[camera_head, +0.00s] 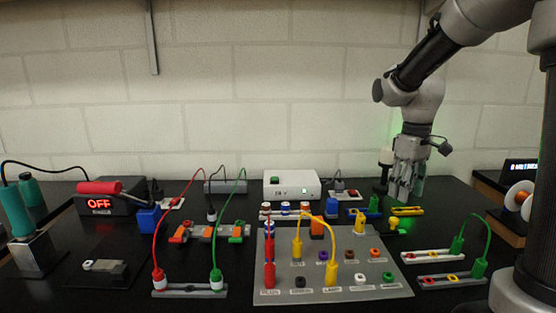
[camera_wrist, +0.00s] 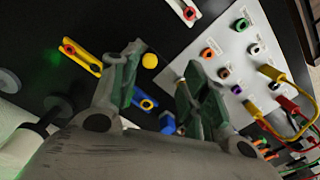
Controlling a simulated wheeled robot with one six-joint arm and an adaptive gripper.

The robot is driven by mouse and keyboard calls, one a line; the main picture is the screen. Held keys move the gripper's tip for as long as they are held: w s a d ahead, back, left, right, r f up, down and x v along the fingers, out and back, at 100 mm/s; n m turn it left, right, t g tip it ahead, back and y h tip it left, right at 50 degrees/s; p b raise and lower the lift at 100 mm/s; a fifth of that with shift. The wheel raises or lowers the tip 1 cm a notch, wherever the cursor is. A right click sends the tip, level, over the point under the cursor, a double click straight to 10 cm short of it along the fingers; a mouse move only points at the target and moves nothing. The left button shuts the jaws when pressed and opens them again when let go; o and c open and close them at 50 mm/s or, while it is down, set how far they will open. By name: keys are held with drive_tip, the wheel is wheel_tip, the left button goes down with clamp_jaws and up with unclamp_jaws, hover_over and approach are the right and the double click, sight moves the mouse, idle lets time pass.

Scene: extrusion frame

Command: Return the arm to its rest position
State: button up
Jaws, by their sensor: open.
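My gripper (camera_head: 407,188) hangs from my arm at the right of the head view, fingers down, above the back right of the black table. In the wrist view my gripper (camera_wrist: 160,85) has its two green-padded fingers apart with nothing held between them. A yellow round thing (camera_wrist: 150,60) shows between and beyond the fingertips, below on the table. A yellow piece (camera_head: 407,211) lies close by the gripper in the head view. The arm reaches in from the upper right, bent at the elbow.
A grey socket panel (camera_head: 330,280) with red and yellow plugs and cables stands front centre. A white power box (camera_head: 291,185) is at the back. A box reading OFF (camera_head: 98,204) and green-handled tools (camera_head: 20,210) stand left. Red and green cables arch upward. Air above the table centre is free.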

drive_tip(key=s+r+m+t, duration=0.2)
drive_tip(key=s+r, duration=0.1)
drive_tip(key=s, duration=0.7)
drive_tip(key=s+d+r+m+t, duration=0.1)
drive_tip(key=s+r+m+t, duration=0.1)
drive_tip(key=s, duration=0.8)
drive_tip(key=shift+s+r+m+t, duration=0.3)
drive_tip(key=shift+r+m+t, duration=0.15)
drive_tip(key=shift+m, duration=0.25)
drive_tip(key=shift+d, duration=0.1)
idle(1.7)
